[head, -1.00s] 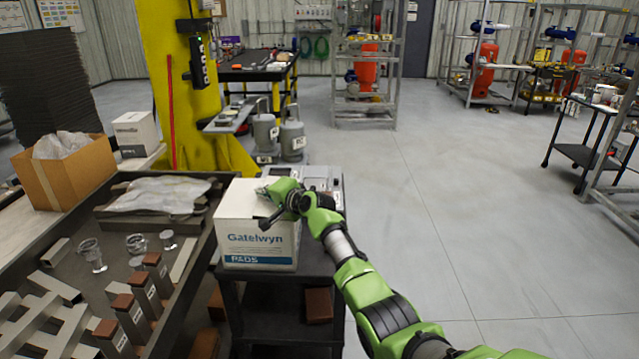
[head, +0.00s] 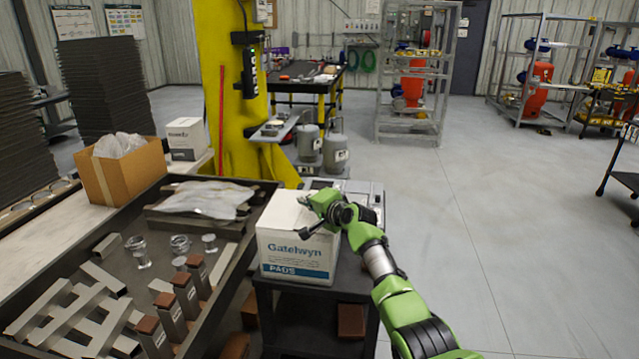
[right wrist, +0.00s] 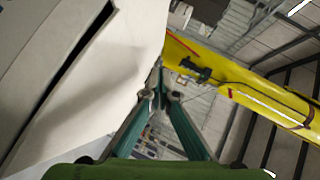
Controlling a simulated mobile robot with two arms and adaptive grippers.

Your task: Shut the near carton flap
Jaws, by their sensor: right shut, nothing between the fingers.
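The white carton (head: 298,259), printed Gatelwyn PADS, stands upright on a dark cart. Its pale top (head: 282,212) shows left of my right gripper (head: 306,232). The gripper is shut and empty, over the top near the carton's near upper edge; whether it touches a flap is unclear. In the right wrist view, the shut fingers (right wrist: 160,92) meet beside a pale carton panel (right wrist: 118,65), with a dark gap between panels at the left. The near flap's exact angle is hard to tell, as my gripper and wrist cover part of the top. My left gripper is not in view.
A dark-rimmed bench (head: 238,272) with metal bars and glass jars stands close left of the carton. A grey device (head: 368,190) sits behind it on the cart (head: 325,300). A yellow column (head: 222,90) rises behind. Open floor (head: 480,230) lies to the right.

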